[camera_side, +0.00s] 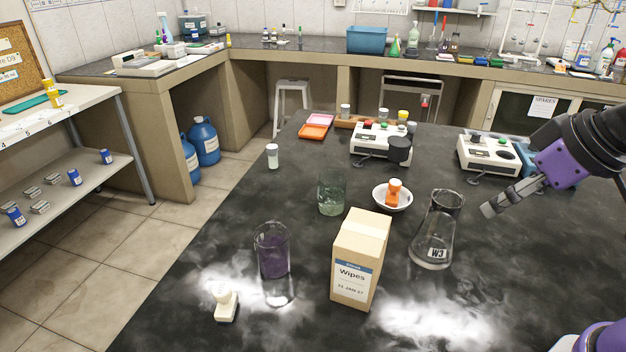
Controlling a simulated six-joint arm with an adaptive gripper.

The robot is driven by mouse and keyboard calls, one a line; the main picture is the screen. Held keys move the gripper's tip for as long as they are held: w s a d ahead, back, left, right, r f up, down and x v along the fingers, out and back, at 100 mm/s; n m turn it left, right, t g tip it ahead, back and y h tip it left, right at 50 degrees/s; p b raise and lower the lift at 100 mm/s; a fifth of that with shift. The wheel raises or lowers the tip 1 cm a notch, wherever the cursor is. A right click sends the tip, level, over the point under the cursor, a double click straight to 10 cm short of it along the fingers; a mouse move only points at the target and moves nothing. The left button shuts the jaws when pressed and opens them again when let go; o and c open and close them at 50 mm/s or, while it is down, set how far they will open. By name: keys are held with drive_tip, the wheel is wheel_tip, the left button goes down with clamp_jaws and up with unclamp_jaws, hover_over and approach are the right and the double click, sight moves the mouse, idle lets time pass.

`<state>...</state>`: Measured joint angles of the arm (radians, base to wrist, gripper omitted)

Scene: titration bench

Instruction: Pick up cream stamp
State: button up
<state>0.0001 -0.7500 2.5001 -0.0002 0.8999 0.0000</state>
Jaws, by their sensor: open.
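The cream stamp (226,305) stands on the black bench near its front left edge, with a rounded knob on top and a block base. It is left of the purple beaker and clear of other things. My gripper (489,209) comes in from the right, above the bench and beside the conical flask. It is open and appears empty, with its fingers pointing left and down. It is far from the cream stamp, with the flask, wipes box and purple beaker in between.
A wipes box (358,262), a conical flask (436,235), a purple-liquid beaker (272,255) and a green-tinted beaker (332,193) stand mid-bench. An orange object (394,191) sits in a white dish (379,203). Instruments (371,143) stand behind.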

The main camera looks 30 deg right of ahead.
drive_tip(key=o, duration=0.5)
drive_tip(key=shift+c, duration=0.2)
drive_tip(key=shift+w, duration=0.1)
drive_tip(key=w+a+n, duration=0.2)
drive_tip(key=w+a, duration=0.1)
drive_tip(key=a, duration=0.1)
drive_tip(key=w+a+n+y, duration=0.1)
drive_tip(key=w+a+n, duration=0.1)
drive_tip(key=w+a, duration=0.2)
drive_tip(key=w+a+r+n+g+y, duration=0.1)
drive_tip(key=w+a, duration=0.2)
drive_tip(key=a, duration=0.1)
drive_tip(key=shift+w+n, duration=0.25)
drive_tip(key=shift+n, duration=0.15)
drive_tip(key=w+a+f+n+g+y, duration=0.1)
drive_tip(key=w+a+f+n, duration=0.15)
drive_tip(key=a, duration=0.35)
drive_tip(key=w+a+f+n+g, duration=0.1)
drive_tip(key=a+f+n, duration=0.15)
drive_tip(key=a, duration=0.35)
approach(231, 294)
drive_tip(key=f, duration=0.3)
drive_tip(key=w+f, duration=0.1)
drive_tip(key=f, duration=0.1)
drive_tip(key=shift+w+a+f+n+y, duration=0.1)
drive_tip(key=shift+w+a+n+y, duration=0.2)
drive_tip(key=shift+a+n+y, duration=0.1)
drive_tip(key=shift+s+x, duration=0.2)
drive_tip(key=shift+x, duration=2.85)
